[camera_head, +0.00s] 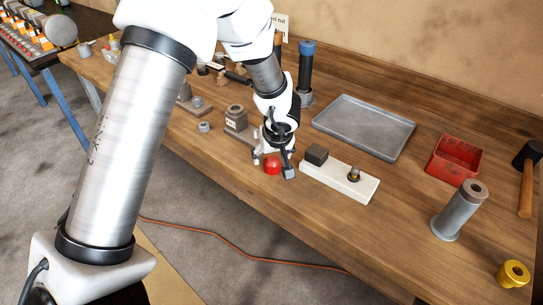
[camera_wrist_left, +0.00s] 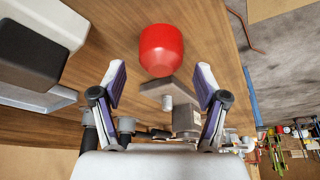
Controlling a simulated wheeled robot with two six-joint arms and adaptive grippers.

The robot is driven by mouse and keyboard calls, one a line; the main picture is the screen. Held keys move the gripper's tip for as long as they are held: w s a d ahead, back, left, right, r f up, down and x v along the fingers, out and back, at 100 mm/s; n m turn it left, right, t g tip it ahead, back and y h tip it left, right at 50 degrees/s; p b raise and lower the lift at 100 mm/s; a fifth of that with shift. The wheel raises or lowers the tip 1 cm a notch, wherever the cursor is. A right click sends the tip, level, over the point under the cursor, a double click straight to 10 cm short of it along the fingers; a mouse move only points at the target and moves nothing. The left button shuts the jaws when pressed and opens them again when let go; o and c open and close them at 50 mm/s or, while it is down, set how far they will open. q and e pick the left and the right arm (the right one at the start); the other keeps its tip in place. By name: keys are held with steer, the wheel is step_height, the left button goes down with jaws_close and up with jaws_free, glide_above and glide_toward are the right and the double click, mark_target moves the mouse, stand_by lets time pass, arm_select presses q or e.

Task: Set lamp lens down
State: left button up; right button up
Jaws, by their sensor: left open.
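The red lamp lens (camera_head: 271,165) sits on the wooden workbench (camera_head: 255,190) near its front edge. In the left wrist view the lens (camera_wrist_left: 161,48) is a rounded red cup shape just beyond the fingertips. My left gripper (camera_head: 274,160) is right at the lens in the head view. In the left wrist view its fingers (camera_wrist_left: 161,80) are spread apart, with gaps between them and the lens on both sides. The lens looks free of the fingers. My right gripper is not in view.
A white block (camera_head: 350,188) with a dark cube (camera_head: 316,154) stands just right of the lens. Behind are a grey tray (camera_head: 365,126) and a grey block (camera_head: 236,118). A red bin (camera_head: 454,159), a grey cylinder (camera_head: 460,212) and a brass ring (camera_head: 513,273) are further right.

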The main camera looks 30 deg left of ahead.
arm_select(q)
steer(key=p+v, duration=0.4)
steer(key=v, duration=0.6)
